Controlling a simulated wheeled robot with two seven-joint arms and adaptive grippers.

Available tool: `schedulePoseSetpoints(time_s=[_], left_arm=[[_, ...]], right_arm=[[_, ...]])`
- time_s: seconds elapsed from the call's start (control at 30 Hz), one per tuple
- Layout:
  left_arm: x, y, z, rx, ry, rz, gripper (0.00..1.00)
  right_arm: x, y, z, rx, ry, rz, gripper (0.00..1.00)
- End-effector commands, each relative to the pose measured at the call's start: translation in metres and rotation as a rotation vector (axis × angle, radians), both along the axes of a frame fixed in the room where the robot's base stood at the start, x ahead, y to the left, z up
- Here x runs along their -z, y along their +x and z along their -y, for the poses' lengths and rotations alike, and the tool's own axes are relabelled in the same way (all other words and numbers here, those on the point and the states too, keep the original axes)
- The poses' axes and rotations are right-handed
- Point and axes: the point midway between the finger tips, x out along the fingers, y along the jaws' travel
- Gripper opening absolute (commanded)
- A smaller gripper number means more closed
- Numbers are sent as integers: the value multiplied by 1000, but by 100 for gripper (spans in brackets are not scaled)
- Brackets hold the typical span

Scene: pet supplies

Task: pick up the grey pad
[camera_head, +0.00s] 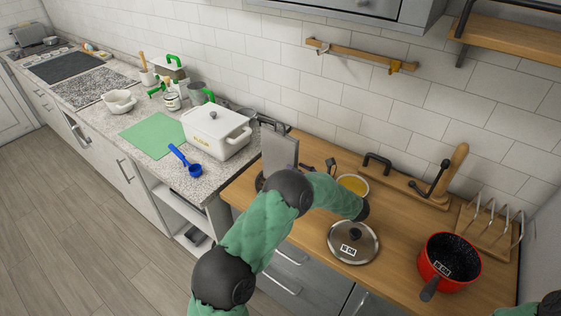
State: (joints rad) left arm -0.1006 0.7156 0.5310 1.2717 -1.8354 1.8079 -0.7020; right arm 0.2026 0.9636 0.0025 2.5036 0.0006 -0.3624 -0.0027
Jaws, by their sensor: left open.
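A flat grey panel (280,151) stands upright at the left end of the wooden counter, behind my left arm. It is the only thing that looks like the grey pad, but I cannot tell for sure. My left arm comes up from the bottom and bends right over the wooden counter. Its dark end, with the left gripper (363,210), is just above and behind the pot lid, to the right of the panel and apart from it. The fingers are mostly hidden, and I see nothing held. Only a bit of my right arm shows at the bottom right corner; its gripper is out of view.
A glass lid (366,250) and a red pot (450,264) occupy the wooden counter's front. A yellow-filled bowl (353,184) and wooden rack (488,230) stand behind. A white pot (215,132), green mat (153,134) and blue scoop (186,161) are on the stone counter.

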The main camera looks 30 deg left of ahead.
Motion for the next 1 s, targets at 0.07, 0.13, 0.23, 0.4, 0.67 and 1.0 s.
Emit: schedulePoseSetpoints(time_s=[0.07,0.13,0.23,0.4,0.67,1.0], left_arm=[[0,1,-7,-1,0,1,75],[0,2,-10,0,0,1,75],[1,3,-17,0,-1,1,75],[5,8,-39,-2,0,1,75],[4,12,-59,1,-1,1,75],[4,12,-59,1,-1,0,19]], right_arm=[[1,0,0,0,0,0,33],[2,0,0,0,0,0,33],[4,0,0,0,0,0,33],[10,0,0,0,0,0,33],[12,0,0,0,0,0,33],[12,0,0,0,0,0,33]])
